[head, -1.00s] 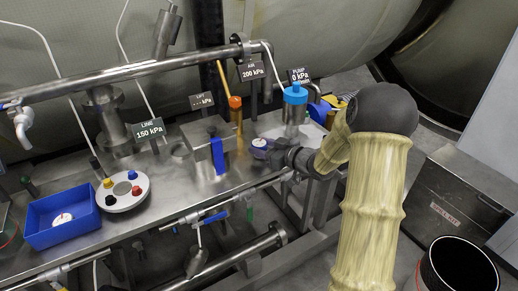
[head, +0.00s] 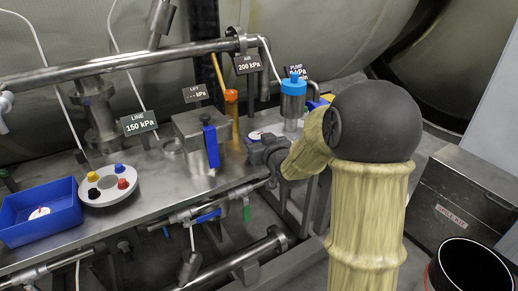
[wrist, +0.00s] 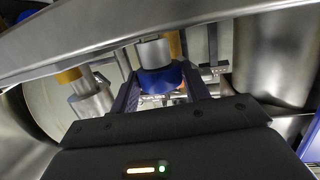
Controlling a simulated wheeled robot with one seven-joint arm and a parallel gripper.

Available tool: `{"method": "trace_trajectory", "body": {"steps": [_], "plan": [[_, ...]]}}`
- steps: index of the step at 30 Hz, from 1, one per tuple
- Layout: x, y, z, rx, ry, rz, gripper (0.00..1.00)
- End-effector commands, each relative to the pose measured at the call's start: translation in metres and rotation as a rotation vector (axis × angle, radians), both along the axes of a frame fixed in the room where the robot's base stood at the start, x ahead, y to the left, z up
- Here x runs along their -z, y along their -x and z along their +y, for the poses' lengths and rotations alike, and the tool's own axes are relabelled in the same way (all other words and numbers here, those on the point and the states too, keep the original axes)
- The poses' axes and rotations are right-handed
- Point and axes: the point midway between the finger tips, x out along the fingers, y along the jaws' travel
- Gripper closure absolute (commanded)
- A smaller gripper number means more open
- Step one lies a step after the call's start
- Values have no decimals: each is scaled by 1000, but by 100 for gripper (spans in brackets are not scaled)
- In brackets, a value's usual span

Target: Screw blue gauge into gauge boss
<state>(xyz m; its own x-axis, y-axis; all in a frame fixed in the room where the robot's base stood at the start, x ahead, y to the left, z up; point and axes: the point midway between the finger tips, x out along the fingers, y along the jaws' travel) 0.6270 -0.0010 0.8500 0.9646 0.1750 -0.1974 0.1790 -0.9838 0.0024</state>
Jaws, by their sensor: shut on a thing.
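My gripper (wrist: 160,88) is shut on a blue, round-bodied part, which I take to be the blue gauge (wrist: 155,80), in the wrist view. Its fingers lie on both sides, and a grey metal cylinder (wrist: 154,54) shows directly above the blue body. In the head view my gripper (head: 262,153) is low over the bench, right of the steel block with the blue handle. A small pale disc (head: 256,135) shows just behind the gripper, possibly the gauge face. I cannot make out the gauge boss for certain, nor whether the gauge touches it.
The steel block (head: 190,128) with a blue handle (head: 211,146) stands left of my gripper. A blue-capped cylinder (head: 293,100) and an orange-topped post (head: 231,107) stand behind. A long pipe (head: 130,68) crosses above the bench. A blue tray (head: 40,222) and round button panel (head: 107,187) lie left.

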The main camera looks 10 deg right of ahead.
Motion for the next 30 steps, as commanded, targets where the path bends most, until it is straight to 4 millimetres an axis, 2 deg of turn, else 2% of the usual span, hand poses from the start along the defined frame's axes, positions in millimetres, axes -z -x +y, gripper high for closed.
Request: {"method": "trace_trajectory", "body": {"steps": [7,8,11,12,17,20,21,30], "plan": [[-2,0,1,56,-3,-4,79],[-2,0,1,56,-3,-4,50],[-2,0,1,55,-3,-3,30],[-2,0,1,55,-3,-3,28],[-1,0,1,55,-2,-2,28],[0,1,1,56,-2,0,44],[0,1,1,55,-2,0,45],[-1,1,0,55,-1,-1,45]]}}
